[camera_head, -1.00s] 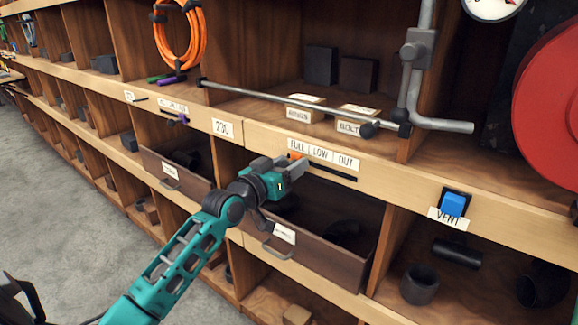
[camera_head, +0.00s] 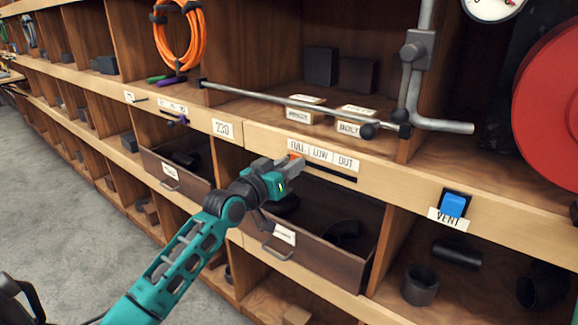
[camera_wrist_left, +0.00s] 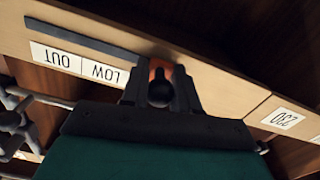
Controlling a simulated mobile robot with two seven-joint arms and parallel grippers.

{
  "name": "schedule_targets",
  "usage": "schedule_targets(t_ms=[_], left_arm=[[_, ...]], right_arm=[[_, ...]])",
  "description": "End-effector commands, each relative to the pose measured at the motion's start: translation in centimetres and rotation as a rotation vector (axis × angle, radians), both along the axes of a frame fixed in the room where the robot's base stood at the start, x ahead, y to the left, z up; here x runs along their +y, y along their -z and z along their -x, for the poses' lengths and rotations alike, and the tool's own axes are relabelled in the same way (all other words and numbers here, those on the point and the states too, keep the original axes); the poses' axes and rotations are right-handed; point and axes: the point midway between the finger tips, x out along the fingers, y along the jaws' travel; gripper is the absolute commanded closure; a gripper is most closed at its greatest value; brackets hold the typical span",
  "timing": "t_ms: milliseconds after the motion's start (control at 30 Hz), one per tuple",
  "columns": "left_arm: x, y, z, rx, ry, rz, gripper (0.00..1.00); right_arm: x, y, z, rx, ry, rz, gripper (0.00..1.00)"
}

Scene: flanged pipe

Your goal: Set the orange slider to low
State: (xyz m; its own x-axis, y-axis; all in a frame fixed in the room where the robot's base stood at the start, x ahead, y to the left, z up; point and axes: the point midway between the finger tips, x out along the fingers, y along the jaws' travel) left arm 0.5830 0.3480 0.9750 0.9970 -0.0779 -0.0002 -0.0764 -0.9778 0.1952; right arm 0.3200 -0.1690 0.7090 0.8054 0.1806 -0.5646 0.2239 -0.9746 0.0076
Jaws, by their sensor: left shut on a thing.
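The orange slider (camera_head: 296,156) sits at the left end of a dark slot (camera_head: 332,174) in the wooden shelf edge, under the FULL end of the label strip (camera_head: 320,155) reading FULL, LOW, OUT. My left gripper (camera_head: 291,164) is shut on the slider's handle. In the left wrist view a bit of the orange slider (camera_wrist_left: 158,67) shows between the fingertips (camera_wrist_left: 160,82), with a dark round knob between the fingers. There LOW and OUT read upside down, and FULL is hidden behind the gripper. My right gripper is out of view.
An open drawer (camera_head: 322,252) juts out below the gripper. A blue VENT switch (camera_head: 454,204) is to the right. A grey rod (camera_head: 290,101) runs above the strip. A purple-handled slider (camera_head: 180,119) is to the left, near the 230 label (camera_head: 223,128).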

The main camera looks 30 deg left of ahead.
Motion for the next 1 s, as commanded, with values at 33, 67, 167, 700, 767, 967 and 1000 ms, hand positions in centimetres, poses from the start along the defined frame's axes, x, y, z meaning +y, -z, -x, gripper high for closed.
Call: schedule_targets(t_ms=[33,67,167,700,767,967,1000], left_arm=[[0.0,0.0,0.0,0.000,0.000,0.000,1.00],[0.0,0.0,0.0,0.000,0.000,0.000,1.00],[0.0,0.0,0.0,0.000,0.000,0.000,1.00],[-5.9,-0.2,0.4,0.002,0.002,0.002,1.00],[-6.1,-0.1,0.5,0.002,0.001,0.002,1.00],[-6.0,0.0,0.4,0.000,0.001,0.000,1.00],[-6.0,0.0,0.4,0.000,0.001,-0.001,1.00]], right_arm=[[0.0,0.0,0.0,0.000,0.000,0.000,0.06],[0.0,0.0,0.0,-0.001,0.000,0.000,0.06],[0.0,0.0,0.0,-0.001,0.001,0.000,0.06],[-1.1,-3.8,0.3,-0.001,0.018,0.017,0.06],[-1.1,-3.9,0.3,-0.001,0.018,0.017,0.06],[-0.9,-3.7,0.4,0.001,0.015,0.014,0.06],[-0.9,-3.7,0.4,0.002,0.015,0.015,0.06]])
